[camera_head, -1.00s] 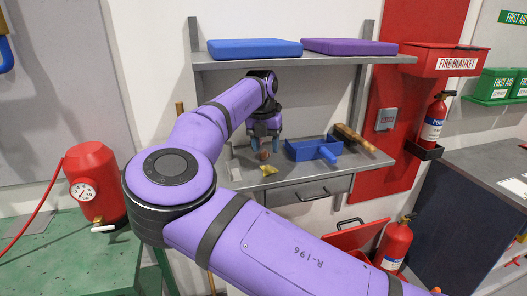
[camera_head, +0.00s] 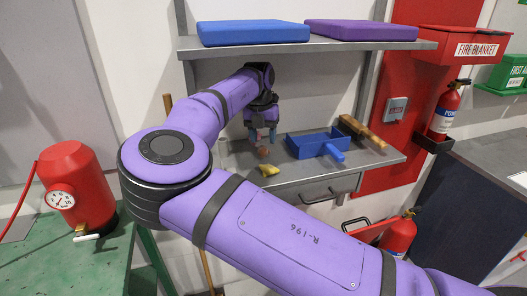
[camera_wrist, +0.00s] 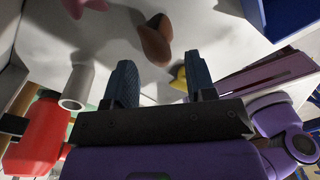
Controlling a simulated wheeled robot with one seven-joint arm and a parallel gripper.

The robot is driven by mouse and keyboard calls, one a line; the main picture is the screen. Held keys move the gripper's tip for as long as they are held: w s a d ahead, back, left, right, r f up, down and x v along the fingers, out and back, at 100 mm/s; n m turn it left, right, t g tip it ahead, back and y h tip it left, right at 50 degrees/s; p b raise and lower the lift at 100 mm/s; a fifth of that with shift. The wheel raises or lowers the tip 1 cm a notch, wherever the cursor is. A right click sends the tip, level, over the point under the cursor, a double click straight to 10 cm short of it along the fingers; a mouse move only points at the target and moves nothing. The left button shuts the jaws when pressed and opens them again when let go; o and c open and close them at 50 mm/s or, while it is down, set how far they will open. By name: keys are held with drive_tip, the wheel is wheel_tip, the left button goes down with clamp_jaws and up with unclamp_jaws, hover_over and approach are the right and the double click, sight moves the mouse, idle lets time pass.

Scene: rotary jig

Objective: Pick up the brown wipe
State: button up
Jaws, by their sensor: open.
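The brown wipe (camera_wrist: 155,40) is a small crumpled piece on the grey counter, shown beyond my fingertips in the wrist view. In the head view, a small reddish-brown piece (camera_head: 264,152) shows just below my fingers; I cannot tell for sure that it is the same wipe. My gripper (camera_head: 262,135) hangs above the counter with its fingers pointing down. In the wrist view my gripper (camera_wrist: 160,77) is open, with two dark ribbed fingers wide apart and nothing between them gripped.
A yellow crumpled piece (camera_wrist: 180,79) lies near the right finger, and a pink piece (camera_wrist: 84,6) lies farther off. A blue dustpan (camera_head: 318,144) and a wooden brush (camera_head: 360,132) lie to the right. A shelf (camera_head: 300,47) with blue and purple pads is above.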

sight(263, 148)
drive_tip(key=shift+f, duration=2.3)
drive_tip(key=c, duration=0.7)
drive_tip(key=shift+r, duration=0.2)
